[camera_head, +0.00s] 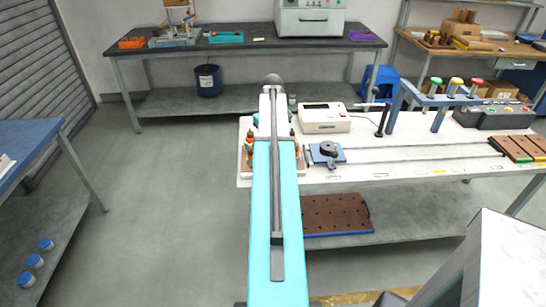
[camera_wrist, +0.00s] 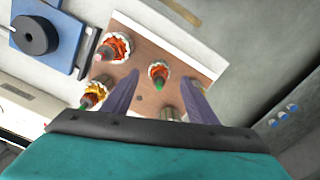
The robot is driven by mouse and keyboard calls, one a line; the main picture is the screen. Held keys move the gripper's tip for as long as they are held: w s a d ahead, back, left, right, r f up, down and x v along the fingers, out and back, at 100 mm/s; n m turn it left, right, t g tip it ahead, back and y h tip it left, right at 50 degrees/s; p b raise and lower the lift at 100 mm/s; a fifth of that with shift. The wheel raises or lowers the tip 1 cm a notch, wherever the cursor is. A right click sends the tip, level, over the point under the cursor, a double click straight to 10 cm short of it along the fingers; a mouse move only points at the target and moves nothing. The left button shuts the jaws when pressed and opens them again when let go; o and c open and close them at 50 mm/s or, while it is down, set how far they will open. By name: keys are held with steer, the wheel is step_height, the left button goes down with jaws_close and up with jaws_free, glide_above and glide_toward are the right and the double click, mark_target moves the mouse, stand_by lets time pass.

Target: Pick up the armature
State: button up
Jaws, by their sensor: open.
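Several armatures with orange-red windings and coloured shaft tips stand on a brown board (camera_wrist: 180,62). In the wrist view, one armature with a green tip (camera_wrist: 158,74) stands between and beyond my fingers. One with a red tip (camera_wrist: 113,47) is to its upper left, and a yellowish one with a green tip (camera_wrist: 95,92) is by the left finger. My gripper (camera_wrist: 160,98) is open and empty above the board. In the head view, my arm covers most of the board, and armatures (camera_head: 250,140) show beside it. My fingers are hidden there.
The white bench (camera_head: 400,155) holds a blue fixture with a black disc (camera_head: 328,152), a white device (camera_head: 324,118) and several brown blocks at the right end. A brown perforated board (camera_head: 336,214) lies on the lower shelf. Floor left of my arm is clear.

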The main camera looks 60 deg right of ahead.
steer(key=shift+f, duration=0.2)
stand_by(0.3)
steer(key=shift+f+p, duration=1)
steer(key=shift+f, duration=1.55)
steer(key=c, duration=1.3)
